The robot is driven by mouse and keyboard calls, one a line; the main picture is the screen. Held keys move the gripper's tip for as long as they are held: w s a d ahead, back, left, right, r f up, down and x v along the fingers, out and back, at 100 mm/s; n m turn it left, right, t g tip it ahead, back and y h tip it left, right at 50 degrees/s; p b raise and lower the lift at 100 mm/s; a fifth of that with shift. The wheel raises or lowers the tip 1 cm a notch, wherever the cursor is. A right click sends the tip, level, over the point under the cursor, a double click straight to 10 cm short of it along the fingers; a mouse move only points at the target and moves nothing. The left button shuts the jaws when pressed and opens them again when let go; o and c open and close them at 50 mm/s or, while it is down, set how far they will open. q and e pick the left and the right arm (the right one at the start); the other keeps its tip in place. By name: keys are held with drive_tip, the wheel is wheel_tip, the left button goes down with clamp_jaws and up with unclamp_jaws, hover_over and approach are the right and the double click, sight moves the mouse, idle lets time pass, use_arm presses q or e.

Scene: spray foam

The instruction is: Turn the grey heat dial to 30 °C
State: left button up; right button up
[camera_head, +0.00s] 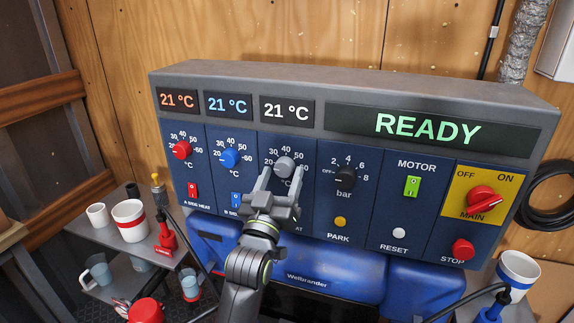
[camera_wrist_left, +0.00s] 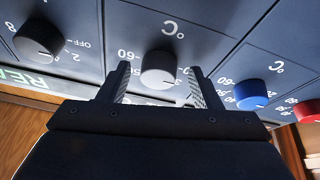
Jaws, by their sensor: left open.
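The grey heat dial (camera_head: 285,166) is on the blue control panel, the third dial from the left, under a white 21 °C display (camera_head: 287,110). Its scale is partly hidden by my gripper and I cannot make out its pointer clearly. My left gripper (camera_head: 284,171) is open at the panel, with one finger on each side of the dial. In the wrist view the picture is upside down; the grey dial (camera_wrist_left: 158,68) sits between the two fingers (camera_wrist_left: 159,84), with gaps showing beside it. My right gripper is not in view.
A blue dial (camera_head: 229,158) and a red dial (camera_head: 181,150) are to the left, a black bar dial (camera_head: 345,176) to the right. The large display (camera_head: 428,129) reads READY. Switches and buttons lie below. A side table (camera_head: 110,246) with cups stands at left.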

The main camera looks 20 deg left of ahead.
use_arm(q)
drive_tip(key=shift+w+r, duration=0.15)
drive_tip(key=shift+r, duration=0.05)
drive_tip(key=shift+c, duration=0.5)
drive_tip(key=c, duration=0.9)
